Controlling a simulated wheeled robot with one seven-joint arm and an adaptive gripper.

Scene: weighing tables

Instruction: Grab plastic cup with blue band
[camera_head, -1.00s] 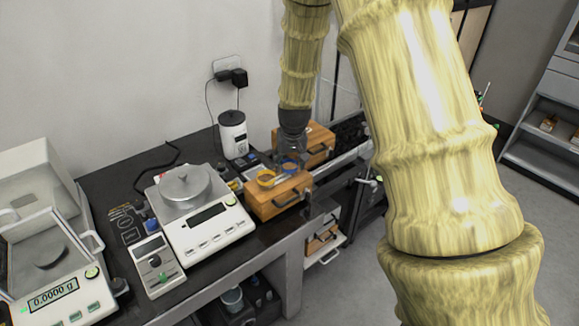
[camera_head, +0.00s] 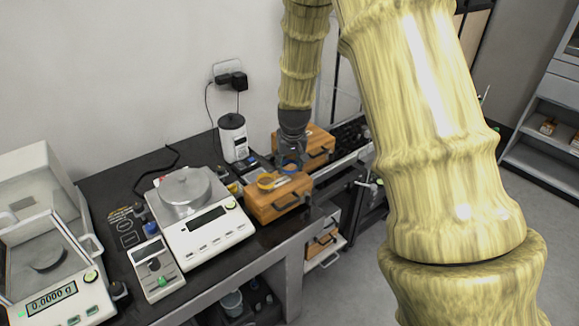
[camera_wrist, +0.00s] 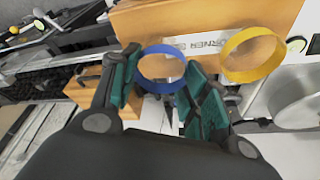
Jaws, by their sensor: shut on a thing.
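The plastic cup with a blue band (camera_wrist: 162,86) is clear, with its blue ring standing out in the wrist view. It is between the two teal-padded fingers of my gripper (camera_wrist: 160,98), which is shut on it. In the head view my gripper (camera_head: 292,150) points down over the wooden box (camera_head: 272,204), and the cup there is small and mostly hidden. A second cup with a yellow band (camera_wrist: 252,54) stands just right of the blue one in the wrist view.
A balance with a metal pan (camera_head: 208,226) stands left of the box. A white grinder-like device (camera_head: 233,138) is behind it. Another wooden box (camera_head: 318,146) stands behind my gripper. An analytical balance (camera_head: 50,290) is at the far left. The bench's front edge is close to the box.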

